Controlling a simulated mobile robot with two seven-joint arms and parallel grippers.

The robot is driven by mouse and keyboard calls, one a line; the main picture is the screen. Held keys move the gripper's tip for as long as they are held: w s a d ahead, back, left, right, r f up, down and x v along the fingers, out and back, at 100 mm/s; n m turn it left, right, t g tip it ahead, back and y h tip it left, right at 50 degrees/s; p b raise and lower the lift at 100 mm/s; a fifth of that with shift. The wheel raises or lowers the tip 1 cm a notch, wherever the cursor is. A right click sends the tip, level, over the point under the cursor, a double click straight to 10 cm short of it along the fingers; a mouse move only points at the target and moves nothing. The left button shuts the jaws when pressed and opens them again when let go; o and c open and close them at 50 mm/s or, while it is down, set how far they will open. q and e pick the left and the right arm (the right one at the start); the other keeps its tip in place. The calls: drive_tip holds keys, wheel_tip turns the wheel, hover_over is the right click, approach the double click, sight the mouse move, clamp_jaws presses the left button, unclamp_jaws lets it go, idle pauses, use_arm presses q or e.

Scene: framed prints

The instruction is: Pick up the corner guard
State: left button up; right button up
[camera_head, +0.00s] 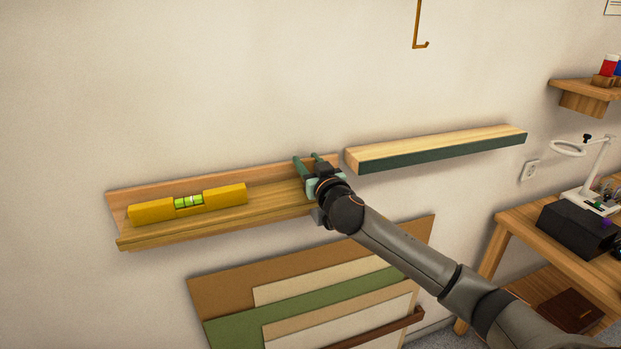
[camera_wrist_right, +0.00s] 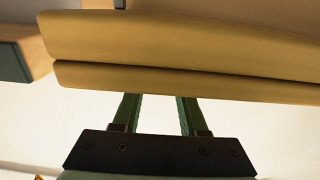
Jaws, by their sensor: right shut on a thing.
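My right gripper (camera_head: 308,162) is at the right end of the wooden picture ledge (camera_head: 270,212) on the wall. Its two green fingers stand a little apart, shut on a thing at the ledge. The gripper and the ledge hide most of the held thing, so I cannot make out the corner guard's shape. In the right wrist view, the fingers (camera_wrist_right: 157,112) reach up behind the ledge's front lip (camera_wrist_right: 190,75), which hides their tips. My left gripper is not in view.
A yellow spirit level (camera_head: 152,211) lies on the ledge, left of my gripper. A second wooden shelf (camera_head: 440,147) with a green front edge is close on the right. Framed-print boards (camera_head: 235,290) lean below. A workbench (camera_head: 525,222) stands at right. The wall above is mostly clear.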

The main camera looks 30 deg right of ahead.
clamp_jaws()
drive_tip(key=shift+r, duration=0.15)
